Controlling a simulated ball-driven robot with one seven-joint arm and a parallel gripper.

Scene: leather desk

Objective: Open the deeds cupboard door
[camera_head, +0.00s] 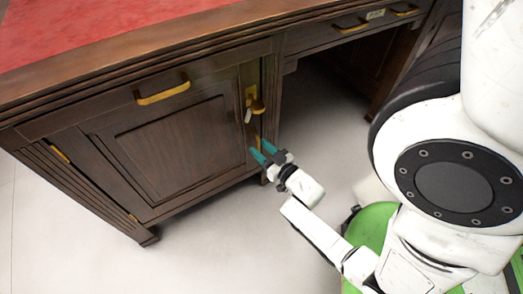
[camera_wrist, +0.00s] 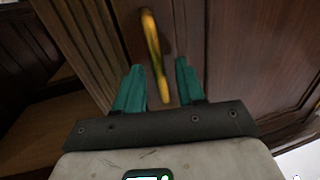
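The deeds cupboard door (camera_head: 172,150) is a dark wood panel in the desk's left pedestal, and it looks shut. A brass lever handle (camera_head: 258,107) sits on a brass plate near the door's right edge, with a small pale tag or key (camera_head: 248,116) beside it. My gripper (camera_head: 261,150) is below the handle, its teal fingers apart and empty. In the wrist view the brass handle (camera_wrist: 153,50) appears between the open fingers (camera_wrist: 159,82), its lower end near fingertip level. I cannot tell whether they touch.
Brass hinges (camera_head: 60,153) are on the door's left side. A brass pull (camera_head: 163,93) is above the panel. The red-topped desk (camera_head: 90,30) overhangs it. An open kneehole (camera_head: 320,110) lies to the right. Pale floor (camera_head: 200,240) in front is clear.

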